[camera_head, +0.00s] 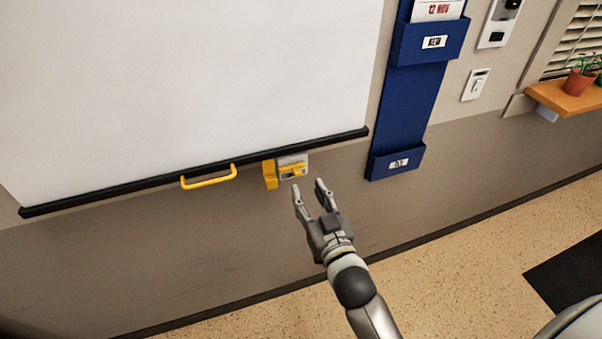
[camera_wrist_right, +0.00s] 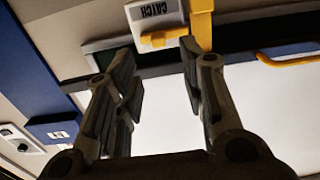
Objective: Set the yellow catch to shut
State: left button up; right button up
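The yellow catch (camera_head: 293,171) sits on a small grey plate under the lower right edge of the white board. My right gripper (camera_head: 309,186) is open and empty, just below and to the right of the catch. In the right wrist view my right gripper (camera_wrist_right: 158,52) has its fingers apart, with the lever showing between and beyond the tips. I cannot tell whether they touch it. My left gripper is out of view.
The white board (camera_head: 190,70) has a black bottom rail (camera_head: 110,191) with a yellow handle (camera_head: 208,181) left of the catch. A blue wall holder (camera_head: 395,162) hangs to the right. A shelf with a plant pot (camera_head: 578,82) is far right. The floor below is clear.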

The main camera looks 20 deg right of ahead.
aim_at(299, 174)
jog(key=w+p, duration=0.1)
jog(key=w, duration=0.5)
jog(key=shift+w+a, duration=0.1)
jog(key=shift+w, duration=0.2)
grip_shut()
